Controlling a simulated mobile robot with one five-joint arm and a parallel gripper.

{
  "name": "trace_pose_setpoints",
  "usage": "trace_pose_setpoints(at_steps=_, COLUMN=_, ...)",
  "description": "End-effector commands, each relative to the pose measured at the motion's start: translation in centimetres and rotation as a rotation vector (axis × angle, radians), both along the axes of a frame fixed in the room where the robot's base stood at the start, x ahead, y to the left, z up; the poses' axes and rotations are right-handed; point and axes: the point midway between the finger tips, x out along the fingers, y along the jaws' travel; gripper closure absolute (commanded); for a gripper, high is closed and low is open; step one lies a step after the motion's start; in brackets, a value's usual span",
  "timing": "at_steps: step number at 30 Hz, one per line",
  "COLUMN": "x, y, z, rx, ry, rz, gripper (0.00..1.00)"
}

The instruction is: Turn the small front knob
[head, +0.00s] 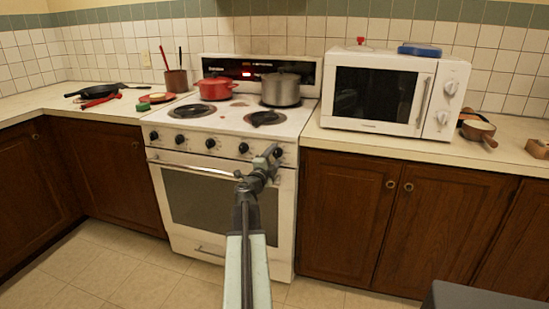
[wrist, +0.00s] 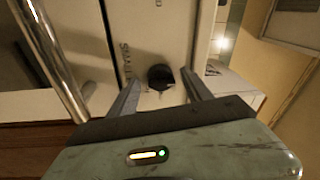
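The white stove (head: 230,130) has a row of several black knobs along its front panel. One black front knob (head: 244,148) shows just left of my gripper in the head view. The rightmost knob (head: 278,153) is beside the gripper's tip and partly hidden by it. In the wrist view a single round black knob (wrist: 160,77) sits on the pale panel between my two fingers. My gripper (wrist: 160,85) is open, with one finger on each side of the knob and a visible gap on both sides. It also shows at the stove front in the head view (head: 271,152).
The oven handle (head: 190,165) runs below the knobs and shows at left in the wrist view (wrist: 52,60). A red pot (head: 214,89) and a steel pot (head: 281,90) stand on the stovetop. A white microwave (head: 378,92) stands on the right counter. The tiled floor is clear.

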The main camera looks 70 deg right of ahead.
Motion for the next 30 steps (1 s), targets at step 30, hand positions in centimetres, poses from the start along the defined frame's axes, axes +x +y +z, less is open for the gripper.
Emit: trace_pose_setpoints(at_steps=30, x=0.3, y=7.8, z=-0.8, rx=0.000, ry=0.000, rz=0.000, gripper=0.42)
